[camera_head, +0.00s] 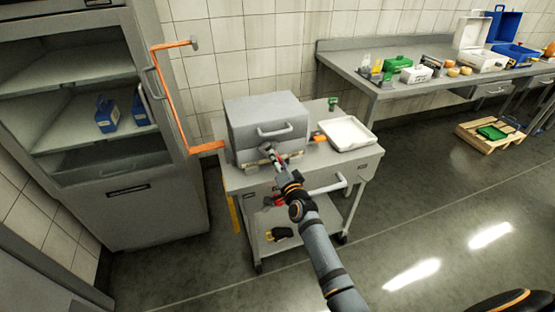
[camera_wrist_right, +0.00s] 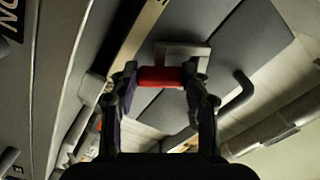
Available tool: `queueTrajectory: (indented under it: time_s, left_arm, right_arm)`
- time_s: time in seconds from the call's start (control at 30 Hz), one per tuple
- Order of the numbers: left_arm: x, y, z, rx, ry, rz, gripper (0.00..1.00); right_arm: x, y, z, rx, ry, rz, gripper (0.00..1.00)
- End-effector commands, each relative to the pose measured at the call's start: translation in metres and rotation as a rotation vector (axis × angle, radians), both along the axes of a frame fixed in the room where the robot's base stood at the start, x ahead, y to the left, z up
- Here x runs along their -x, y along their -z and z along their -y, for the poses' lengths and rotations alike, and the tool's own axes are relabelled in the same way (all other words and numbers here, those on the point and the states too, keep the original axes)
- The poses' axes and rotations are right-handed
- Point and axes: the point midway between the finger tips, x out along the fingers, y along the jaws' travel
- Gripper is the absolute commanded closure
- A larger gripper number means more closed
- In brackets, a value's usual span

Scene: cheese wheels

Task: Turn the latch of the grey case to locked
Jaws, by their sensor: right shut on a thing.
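The grey case (camera_head: 268,118) stands on the grey cart (camera_head: 235,180), its lid down and its handle (camera_head: 275,131) facing me. My right gripper (camera_head: 272,155) is at the lower front of the case. In the right wrist view my right gripper (camera_wrist_right: 161,82) is shut on the red latch (camera_wrist_right: 160,76), with a pale plate (camera_wrist_right: 182,54) behind it. The case front (camera_wrist_right: 235,40) and its handle (camera_wrist_right: 240,88) also show there. The gripper mostly hides the latch in the head view. My left gripper is not in view.
A white tray (camera_head: 349,134) sits right of the case on the cart. A tall open cabinet (camera_head: 140,200) and an orange rail (camera_head: 176,110) stand to the left. A long counter (camera_head: 350,70) with several items is at the back right. The floor at right is mostly clear.

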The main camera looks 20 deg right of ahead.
Motion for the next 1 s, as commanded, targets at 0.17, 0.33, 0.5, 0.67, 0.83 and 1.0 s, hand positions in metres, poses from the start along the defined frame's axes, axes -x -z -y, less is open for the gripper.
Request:
queueTrajectory:
  time_s: [0.17, 0.33, 0.5, 0.67, 0.83, 1.0]
  left_arm:
    - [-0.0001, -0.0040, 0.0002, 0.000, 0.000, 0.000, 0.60]
    - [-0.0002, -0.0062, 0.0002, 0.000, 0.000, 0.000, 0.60]
    - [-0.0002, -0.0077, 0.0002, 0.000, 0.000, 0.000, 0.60]
    - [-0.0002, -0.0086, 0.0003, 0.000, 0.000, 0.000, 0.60]
    - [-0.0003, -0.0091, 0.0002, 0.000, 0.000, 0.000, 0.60]
    - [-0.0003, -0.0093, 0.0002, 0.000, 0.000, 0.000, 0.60]
  right_arm:
    - [0.0001, -0.0004, -0.0004, -0.167, 0.000, -0.007, 0.85]
    - [0.0002, -0.0004, -0.0006, -0.311, 0.000, -0.013, 0.85]
    - [0.0002, -0.0007, -0.0008, -0.430, 0.000, -0.017, 0.85]
    - [0.0002, -0.0008, -0.0008, -0.513, 0.000, -0.020, 0.85]
    - [0.0002, -0.0009, -0.0008, -0.568, 0.000, -0.022, 0.85]
    - [0.0002, -0.0008, -0.0008, -0.595, 0.000, -0.022, 0.85]
